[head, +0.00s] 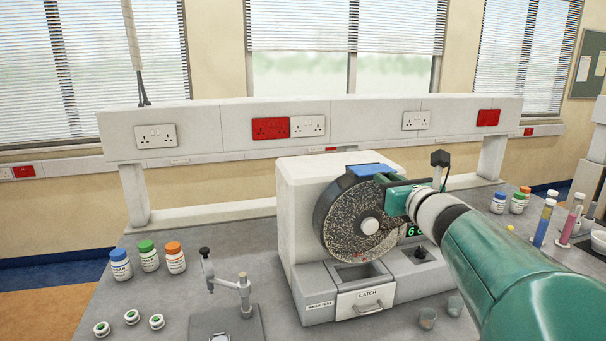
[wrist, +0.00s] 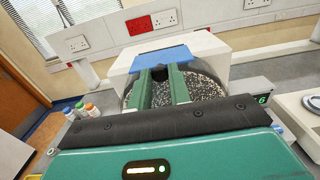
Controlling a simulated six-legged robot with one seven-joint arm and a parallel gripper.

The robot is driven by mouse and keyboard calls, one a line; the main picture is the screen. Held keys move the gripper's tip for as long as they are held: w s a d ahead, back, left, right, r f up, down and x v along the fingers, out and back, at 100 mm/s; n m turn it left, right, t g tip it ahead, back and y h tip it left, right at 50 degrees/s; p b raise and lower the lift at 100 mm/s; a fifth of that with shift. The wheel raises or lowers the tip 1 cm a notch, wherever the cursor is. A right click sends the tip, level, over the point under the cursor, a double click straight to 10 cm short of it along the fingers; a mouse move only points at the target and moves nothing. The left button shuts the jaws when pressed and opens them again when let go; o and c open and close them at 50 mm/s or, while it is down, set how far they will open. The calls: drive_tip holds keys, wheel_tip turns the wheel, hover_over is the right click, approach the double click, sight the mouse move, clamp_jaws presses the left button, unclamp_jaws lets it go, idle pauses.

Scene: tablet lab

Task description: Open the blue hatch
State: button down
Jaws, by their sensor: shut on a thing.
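The blue hatch (head: 370,170) is a flat blue panel at the top of the round speckled drum (head: 345,222), on the white machine (head: 297,205). It looks closed, level across the drum's upper rim. My gripper (head: 386,181) reaches in from the right and meets the hatch's right side. In the wrist view, the blue hatch (wrist: 185,55) lies right beyond the green fingers of my gripper (wrist: 160,72). The fingers are shut on a small dark part of the hatch, apparently its handle, mostly hidden between them.
A catch drawer (head: 366,299) sits at the machine's front. Capped bottles (head: 147,255) and a small metal stand (head: 243,295) are on the left. Tubes (head: 543,222) and more bottles (head: 517,203) are on the right.

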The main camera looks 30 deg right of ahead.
drive_tip(key=v, duration=0.3)
drive_tip(key=c, duration=1.3)
unclamp_jaws()
drive_tip(key=v, duration=1.3)
drive_tip(key=shift+s, duration=0.4)
drive_tip(key=shift+a, duration=0.1)
